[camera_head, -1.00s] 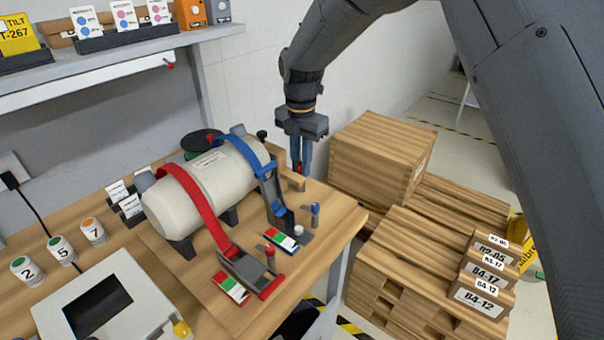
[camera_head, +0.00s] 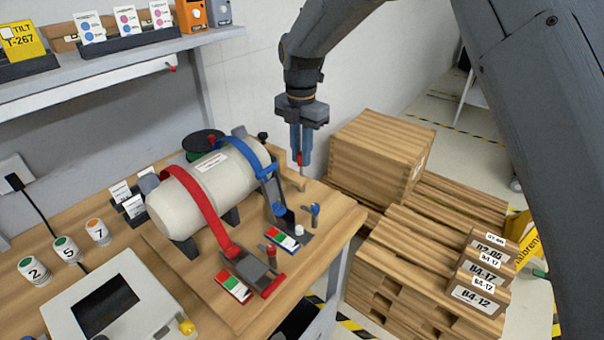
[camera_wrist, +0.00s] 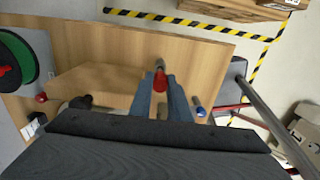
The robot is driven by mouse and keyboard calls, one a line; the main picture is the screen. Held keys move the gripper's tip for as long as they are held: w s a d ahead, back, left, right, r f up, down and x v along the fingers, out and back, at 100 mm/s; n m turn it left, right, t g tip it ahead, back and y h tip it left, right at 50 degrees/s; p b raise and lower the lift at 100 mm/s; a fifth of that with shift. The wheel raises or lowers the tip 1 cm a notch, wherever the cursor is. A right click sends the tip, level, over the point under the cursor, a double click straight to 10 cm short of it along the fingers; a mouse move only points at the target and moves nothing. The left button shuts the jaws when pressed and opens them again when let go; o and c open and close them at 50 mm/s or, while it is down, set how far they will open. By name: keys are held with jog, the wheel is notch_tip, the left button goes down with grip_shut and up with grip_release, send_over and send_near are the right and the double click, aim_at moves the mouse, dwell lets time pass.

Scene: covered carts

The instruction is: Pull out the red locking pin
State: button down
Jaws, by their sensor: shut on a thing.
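My gripper (camera_head: 300,162) is shut on a red-headed pin (camera_head: 299,158) above the right end of the workbench. In the wrist view the red head (camera_wrist: 160,82) sits between the fingertips, with a grey metal shaft beyond it. The head view shows a thin shaft below the fingers, close to the bench; I cannot tell whether its tip touches anything. A second red-topped post (camera_head: 271,251) stands at the red strap's latch (camera_head: 252,272). A blue-topped post (camera_head: 315,211) stands near the blue strap's latch (camera_head: 276,200).
A cream tank (camera_head: 205,190) lies under the red and blue straps, left of my gripper. A wooden crate (camera_head: 380,155) and pallets (camera_head: 420,255) stand right of the bench. A shelf (camera_head: 120,62) runs along the wall, and a grey console (camera_head: 145,290) sits front left.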

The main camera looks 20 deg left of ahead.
jog(key=shift+r+p, duration=0.4)
jog(key=shift+r, duration=0.55)
